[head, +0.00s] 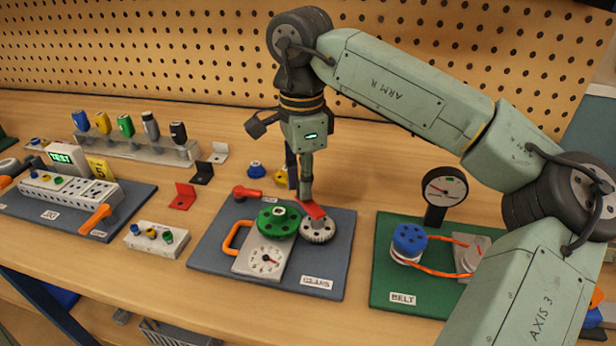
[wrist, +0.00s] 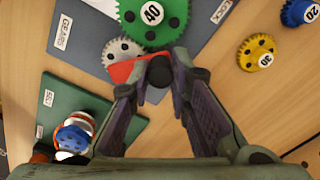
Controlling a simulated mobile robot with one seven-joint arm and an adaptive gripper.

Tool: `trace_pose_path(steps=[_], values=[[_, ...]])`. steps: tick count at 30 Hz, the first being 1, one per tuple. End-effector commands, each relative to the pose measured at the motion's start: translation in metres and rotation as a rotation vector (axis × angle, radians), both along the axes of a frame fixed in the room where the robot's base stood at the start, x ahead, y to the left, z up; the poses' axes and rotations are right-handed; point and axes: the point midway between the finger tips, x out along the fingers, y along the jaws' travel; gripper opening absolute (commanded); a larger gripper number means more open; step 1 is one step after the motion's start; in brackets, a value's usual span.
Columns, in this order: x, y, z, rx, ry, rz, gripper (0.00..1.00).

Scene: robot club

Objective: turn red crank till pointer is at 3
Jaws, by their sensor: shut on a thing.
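The red crank (head: 314,211) sits on top of a grey gear (head: 318,232) on the gears board (head: 335,270). Its red arm also shows in the wrist view (wrist: 123,70), with a dark round knob (wrist: 160,71) at its end. My gripper (head: 305,196) points down from above and is shut on that knob; in the wrist view its fingertips stand on either side of it. A large green gear (head: 278,222), marked 40, is beside the grey gear.
An orange handle (head: 235,236) and a red lever (head: 246,192) are on the left of the board. Loose yellow (head: 281,178) and blue (head: 256,169) gears lie behind it. The green belt board (head: 385,290) stands right, the socket board (head: 130,200) left.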

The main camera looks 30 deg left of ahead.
Motion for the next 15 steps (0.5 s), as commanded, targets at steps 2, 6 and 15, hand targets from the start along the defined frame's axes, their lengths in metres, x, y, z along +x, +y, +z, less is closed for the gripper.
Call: trace_pose_path(steps=[2,6,15], values=[[-0.0014,0.0016,0.0007,0.004,-0.002,0.038,0.0],[-0.0035,0.0024,0.0006,0.004,-0.002,0.088,0.0],[-0.0052,0.003,0.0005,0.003,-0.001,0.128,0.0]])
